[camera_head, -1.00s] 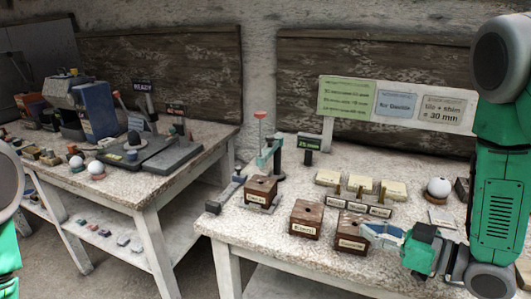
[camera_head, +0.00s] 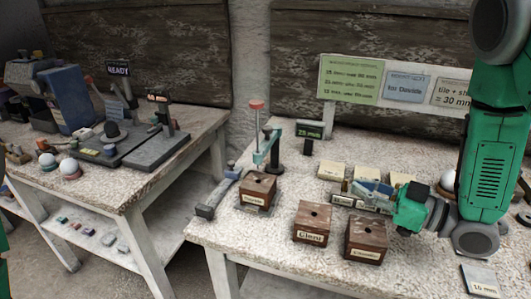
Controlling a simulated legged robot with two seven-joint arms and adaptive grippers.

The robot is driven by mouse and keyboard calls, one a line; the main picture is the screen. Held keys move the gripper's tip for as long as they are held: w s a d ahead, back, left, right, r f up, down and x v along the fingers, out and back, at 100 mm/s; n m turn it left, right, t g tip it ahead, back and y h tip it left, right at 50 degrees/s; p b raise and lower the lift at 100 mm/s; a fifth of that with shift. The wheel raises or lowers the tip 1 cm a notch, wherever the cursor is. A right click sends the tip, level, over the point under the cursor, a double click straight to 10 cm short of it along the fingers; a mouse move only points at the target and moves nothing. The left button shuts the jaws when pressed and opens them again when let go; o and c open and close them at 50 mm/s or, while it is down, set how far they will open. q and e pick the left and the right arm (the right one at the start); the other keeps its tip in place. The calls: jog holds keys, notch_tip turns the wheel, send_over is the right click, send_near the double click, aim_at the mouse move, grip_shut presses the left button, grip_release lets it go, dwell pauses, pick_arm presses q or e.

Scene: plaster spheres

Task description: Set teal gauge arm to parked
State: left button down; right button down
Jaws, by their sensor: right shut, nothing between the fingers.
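The teal gauge arm (camera_head: 267,147) stands at the left part of the right table, beside a dark post (camera_head: 275,155), with a red-topped rod (camera_head: 257,118) above it. A wooden block with a label (camera_head: 257,190) sits below and in front of it on a dark base. My right gripper (camera_head: 358,187) is shut and empty, to the right of the gauge, in front of the cream blocks. It is clearly apart from the teal arm. My left gripper is out of view; only a green sliver of my left arm shows at the left edge.
Two labelled wooden boxes (camera_head: 312,222) (camera_head: 366,240) stand at the front. Cream blocks (camera_head: 331,172) and a white sphere (camera_head: 447,181) are behind my right gripper. A small dark display (camera_head: 310,131) stands beside the gauge. A sign board (camera_head: 349,80) rises behind. The left table (camera_head: 120,182) is across a gap.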

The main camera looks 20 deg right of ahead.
aim_at(269, 135)
jog(key=p+x, duration=0.1)
jog(key=x, duration=2.2)
jog(key=shift+w+a, duration=0.1)
jog(key=shift+a, duration=0.1)
jog(key=shift+d, duration=0.1)
